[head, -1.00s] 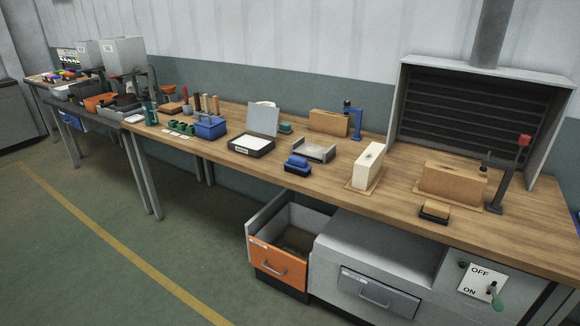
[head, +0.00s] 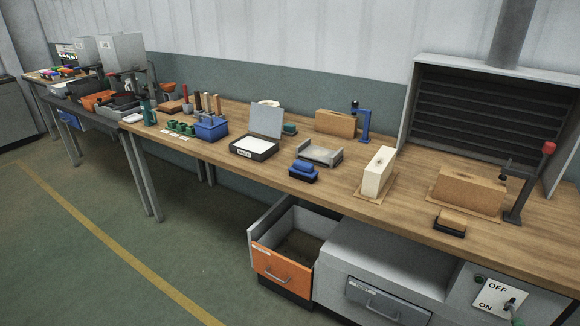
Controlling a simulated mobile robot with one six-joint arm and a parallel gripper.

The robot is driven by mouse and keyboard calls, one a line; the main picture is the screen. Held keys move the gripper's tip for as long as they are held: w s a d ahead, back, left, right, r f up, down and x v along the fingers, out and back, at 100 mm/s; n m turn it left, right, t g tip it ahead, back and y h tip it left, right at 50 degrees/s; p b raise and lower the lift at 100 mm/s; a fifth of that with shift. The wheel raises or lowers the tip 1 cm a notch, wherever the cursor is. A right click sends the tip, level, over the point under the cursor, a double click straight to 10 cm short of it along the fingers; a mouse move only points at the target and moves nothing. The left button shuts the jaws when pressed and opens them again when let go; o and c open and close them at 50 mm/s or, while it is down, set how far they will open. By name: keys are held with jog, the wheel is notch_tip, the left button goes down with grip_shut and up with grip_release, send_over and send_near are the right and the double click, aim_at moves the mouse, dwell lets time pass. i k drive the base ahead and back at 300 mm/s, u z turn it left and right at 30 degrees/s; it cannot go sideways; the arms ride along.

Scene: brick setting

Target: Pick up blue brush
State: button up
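The blue brush (head: 303,171) lies on the wooden workbench (head: 330,194), near its front edge. It has a blue top on a dark base and sits just in front of a grey metal tray (head: 320,153). A similar brush with a tan top (head: 452,221) lies farther right near the front edge. A small green block-shaped item (head: 289,128) is behind, toward the wall. My gripper is not in view.
An open orange drawer (head: 284,263) juts out below the bench. A pale block (head: 378,172) and a tan block (head: 470,188) stand to the right, before a grey hood (head: 470,100). An open-lidded box (head: 255,147) is left of the brush.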

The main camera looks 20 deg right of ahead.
aim_at(302, 170)
jog(key=u, duration=0.15)
jog(key=i, duration=1.05)
jog(key=z, duration=0.6)
jog(key=i, duration=0.3)
jog(key=z, duration=0.15)
